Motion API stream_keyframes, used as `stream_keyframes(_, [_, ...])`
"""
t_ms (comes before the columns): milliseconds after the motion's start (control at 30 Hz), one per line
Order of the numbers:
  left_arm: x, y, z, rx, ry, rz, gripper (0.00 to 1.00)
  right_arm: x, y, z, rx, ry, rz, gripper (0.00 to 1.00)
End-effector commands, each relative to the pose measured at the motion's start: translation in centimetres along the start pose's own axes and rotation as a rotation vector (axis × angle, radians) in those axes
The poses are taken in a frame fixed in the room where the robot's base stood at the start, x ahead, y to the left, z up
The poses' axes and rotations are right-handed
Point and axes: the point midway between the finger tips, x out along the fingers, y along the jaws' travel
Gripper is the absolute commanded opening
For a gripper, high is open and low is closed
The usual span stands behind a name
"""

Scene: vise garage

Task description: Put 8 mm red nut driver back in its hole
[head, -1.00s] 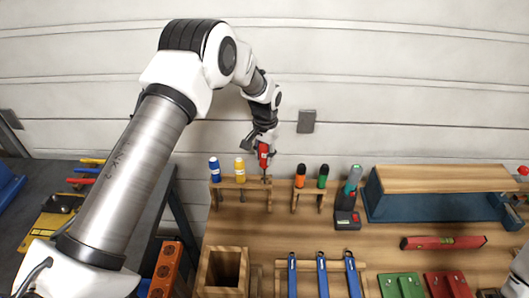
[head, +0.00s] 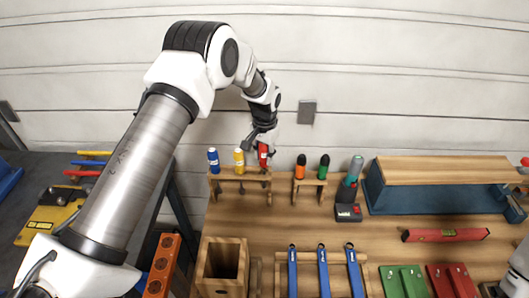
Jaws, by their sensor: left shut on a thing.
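The red nut driver (head: 263,155) is in my left gripper (head: 258,146), which is shut on its handle. It is upright over the right end of the small wooden rack (head: 242,175) at the back of the bench. Its handle is close above the rack's top, level with the other handles. A blue driver (head: 213,160) and a yellow driver (head: 239,160) stand in the same rack, to its left. I cannot tell how far the red driver's shaft is in the hole. My right gripper is not in view.
A second rack (head: 310,183) holds an orange driver (head: 301,166) and a green driver (head: 323,166). A teal-handled power tool (head: 351,190) stands beside it. A wooden box (head: 222,267) and several blue-handled wrenches (head: 323,273) are in front. The bench between is clear.

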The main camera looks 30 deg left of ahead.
Motion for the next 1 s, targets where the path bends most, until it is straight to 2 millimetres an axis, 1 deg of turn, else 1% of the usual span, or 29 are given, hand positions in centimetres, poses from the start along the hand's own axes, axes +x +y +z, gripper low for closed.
stream_keyframes(367, [0.1,0.0,0.0,0.0,0.001,0.0,0.0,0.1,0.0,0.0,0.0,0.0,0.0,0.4])
stream_keyframes(467, [0.5,0.0,0.0,0.0,0.0,0.0,0.0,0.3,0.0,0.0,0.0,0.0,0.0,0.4])
stream_keyframes(733, [2.4,0.0,0.0,0.0,0.0,0.0,0.0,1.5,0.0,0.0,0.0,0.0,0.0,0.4])
stream_keyframes(1000, [2.5,0.0,-0.1,0.0,0.001,0.0,0.0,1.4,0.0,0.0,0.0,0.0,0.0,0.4])
